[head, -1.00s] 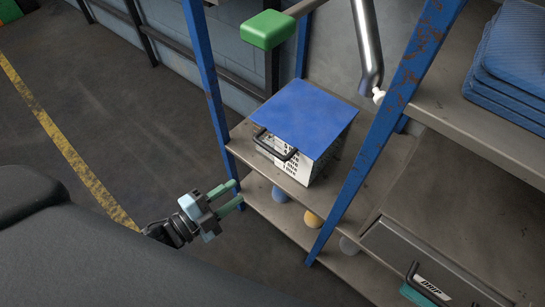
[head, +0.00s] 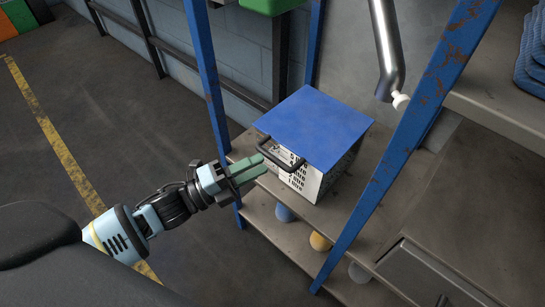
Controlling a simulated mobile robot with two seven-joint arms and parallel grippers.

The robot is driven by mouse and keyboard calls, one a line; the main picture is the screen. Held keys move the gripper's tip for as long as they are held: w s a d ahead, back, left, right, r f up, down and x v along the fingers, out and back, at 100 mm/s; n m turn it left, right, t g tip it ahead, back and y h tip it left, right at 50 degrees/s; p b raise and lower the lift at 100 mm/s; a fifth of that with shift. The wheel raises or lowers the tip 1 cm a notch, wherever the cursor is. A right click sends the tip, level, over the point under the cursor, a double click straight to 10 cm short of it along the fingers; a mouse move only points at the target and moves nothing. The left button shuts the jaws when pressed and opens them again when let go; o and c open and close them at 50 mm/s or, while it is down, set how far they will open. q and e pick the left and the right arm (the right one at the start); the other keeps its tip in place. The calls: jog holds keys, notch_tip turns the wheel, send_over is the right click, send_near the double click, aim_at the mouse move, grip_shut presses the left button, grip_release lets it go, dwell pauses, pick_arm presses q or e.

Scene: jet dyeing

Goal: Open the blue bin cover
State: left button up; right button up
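The bin (head: 294,172) has white, slotted sides and stands on a shelf of the blue-framed rack. Its flat blue cover (head: 315,124) lies closed on top. A dark handle (head: 282,161) sticks out at the cover's front left edge. My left gripper (head: 260,167) comes in from the left, with its green fingers pointing at the handle. The fingertips are at or just short of the handle's left end; contact cannot be told. The fingers are a little apart with nothing seen between them. My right gripper is not in view.
A blue rack post (head: 405,150) rises to the right of the bin, and another (head: 207,75) stands behind the gripper on the left. A metal pipe (head: 387,50) hangs above right. Several coloured round objects sit on the lower shelf (head: 270,225). A drawer (head: 440,280) is at lower right.

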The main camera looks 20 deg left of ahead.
aim_at(272, 156)
pick_arm(q)
jog(key=shift+x, duration=2.35)
jog(key=shift+c, duration=0.4)
grip_shut()
